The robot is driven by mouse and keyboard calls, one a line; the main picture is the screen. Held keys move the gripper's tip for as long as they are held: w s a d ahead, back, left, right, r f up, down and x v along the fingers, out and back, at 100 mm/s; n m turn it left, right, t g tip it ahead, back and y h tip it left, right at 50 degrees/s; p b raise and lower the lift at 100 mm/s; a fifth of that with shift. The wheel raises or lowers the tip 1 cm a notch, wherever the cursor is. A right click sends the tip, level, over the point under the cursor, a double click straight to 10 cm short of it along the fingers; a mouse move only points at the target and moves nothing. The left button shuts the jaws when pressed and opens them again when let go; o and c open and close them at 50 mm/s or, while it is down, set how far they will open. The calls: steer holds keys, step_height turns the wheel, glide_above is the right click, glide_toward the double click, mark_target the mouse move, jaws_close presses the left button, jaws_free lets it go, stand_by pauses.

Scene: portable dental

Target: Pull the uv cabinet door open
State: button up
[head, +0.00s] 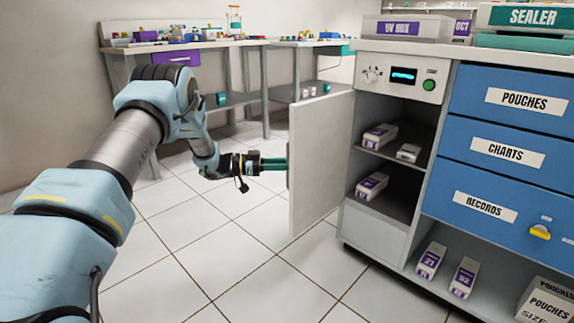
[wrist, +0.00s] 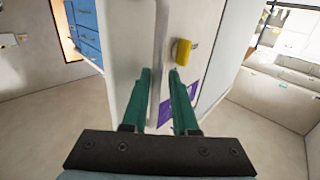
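The UV cabinet door (head: 322,160) is a pale panel. In the head view it stands swung wide open to the left of its cabinet (head: 400,160), showing shelves with several small boxes. My gripper (head: 284,164) is at the outer side of the door, its dark green fingers reaching toward it. In the wrist view the two fingers (wrist: 161,75) are apart, with a grey vertical bar handle (wrist: 159,50) between them; contact cannot be told. A yellow block (wrist: 183,52) and a purple label (wrist: 194,90) sit on the door. The fingertips are partly hidden by the door in the head view.
Blue drawers (head: 505,155) stand right of the cabinet, with boxes on the shelf below. A control panel (head: 402,75) sits above the opening. A cluttered workbench (head: 225,42) is behind. The tiled floor (head: 215,245) left of the door is clear.

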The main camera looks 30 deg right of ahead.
steer(key=p+v, duration=0.2)
steer(key=v, duration=0.8)
steer(key=shift+w+a, duration=0.15)
steer(key=shift+a, duration=0.25)
